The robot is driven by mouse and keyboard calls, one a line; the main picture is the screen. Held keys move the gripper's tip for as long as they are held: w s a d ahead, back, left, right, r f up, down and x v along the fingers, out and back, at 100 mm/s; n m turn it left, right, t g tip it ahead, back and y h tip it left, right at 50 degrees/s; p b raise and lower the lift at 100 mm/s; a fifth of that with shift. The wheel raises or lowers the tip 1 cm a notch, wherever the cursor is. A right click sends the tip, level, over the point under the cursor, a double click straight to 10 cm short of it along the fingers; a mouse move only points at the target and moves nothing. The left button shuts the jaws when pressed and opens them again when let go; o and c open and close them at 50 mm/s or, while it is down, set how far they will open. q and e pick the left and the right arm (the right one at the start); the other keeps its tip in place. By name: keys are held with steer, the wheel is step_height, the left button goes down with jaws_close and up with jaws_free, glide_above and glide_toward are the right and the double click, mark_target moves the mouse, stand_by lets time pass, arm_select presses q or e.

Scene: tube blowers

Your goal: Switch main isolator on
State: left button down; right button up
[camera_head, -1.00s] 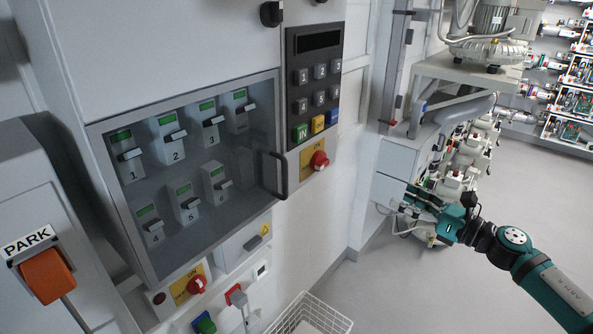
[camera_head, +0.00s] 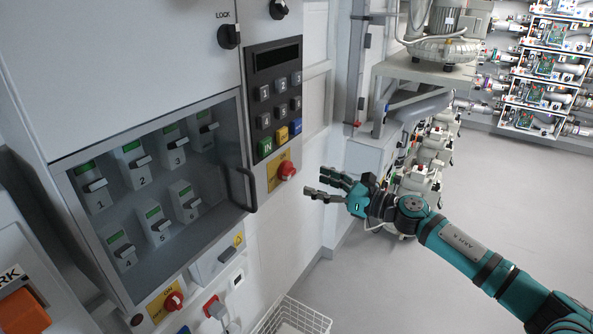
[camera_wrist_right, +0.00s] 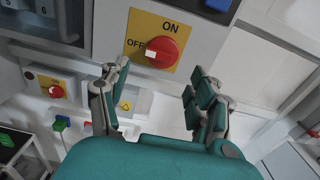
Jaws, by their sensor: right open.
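A red rotary switch (camera_head: 287,170) sits on a yellow plate below the keypad. In the right wrist view this red switch (camera_wrist_right: 163,52) is close, with ON printed above it and OFF at its left; its white mark lies at the left, by OFF. A second red switch (camera_head: 173,300) on a yellow plate is under the glazed cabinet, and it also shows in the right wrist view (camera_wrist_right: 57,91). Which one is the main isolator is not labelled legibly. My right gripper (camera_head: 318,190) is open and empty, a little right of and below the upper switch, apart from it. My left gripper is out of view.
The glazed cabinet (camera_head: 150,185) of numbered breakers has a dark protruding handle (camera_head: 243,190) left of the upper switch. The keypad (camera_head: 275,95) is above. A white wire basket (camera_head: 292,318) stands below. Open floor (camera_head: 430,260) lies to the right.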

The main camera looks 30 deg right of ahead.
mark_target(292, 174)
steer(key=p+x, duration=0.2)
steer(key=x, duration=0.3)
steer(key=shift+w+a+r, duration=0.2)
steer(key=shift+w+a, duration=0.05)
steer(key=shift+w, duration=0.05)
steer(key=shift+w+a+f, duration=0.15)
steer(key=shift+w+a, duration=0.2)
steer(key=shift+w, duration=0.2)
steer(key=shift+c, duration=0.5)
steer(key=c, duration=1.1)
steer(key=shift+o, duration=0.2)
